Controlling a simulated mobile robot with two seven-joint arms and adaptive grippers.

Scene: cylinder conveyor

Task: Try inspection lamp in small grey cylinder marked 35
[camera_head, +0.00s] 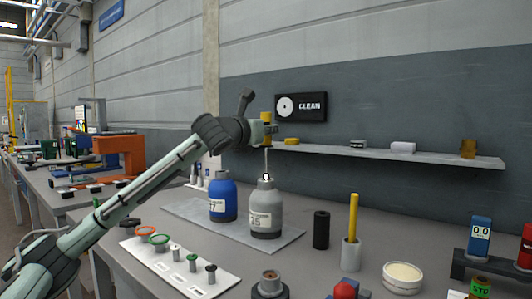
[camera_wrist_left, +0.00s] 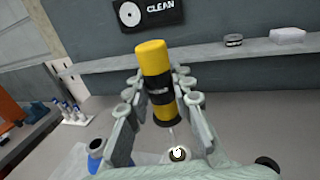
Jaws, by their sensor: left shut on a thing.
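My left gripper (camera_head: 262,131) is shut on the inspection lamp (camera_head: 266,116), a yellow handle with a black band and a thin rod pointing down. The lamp and the fingers on both sides of it show in the left wrist view (camera_wrist_left: 152,62). The small grey cylinder (camera_head: 266,208), its label reading about 35, stands upright below the lamp. The rod's lower end is at the cylinder's neck in the picture; I cannot tell whether it is inside the mouth. A blue cylinder (camera_head: 222,200), its label ending in 7, stands to the left. My right gripper is not in view.
Both cylinders stand on a grey plate (camera_head: 290,235). A black cylinder (camera_head: 321,230) and a holder with a yellow rod (camera_head: 353,218) stand to the right. A white board of gauges (camera_head: 165,258) lies front left. A wall shelf (camera_head: 430,155) runs behind.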

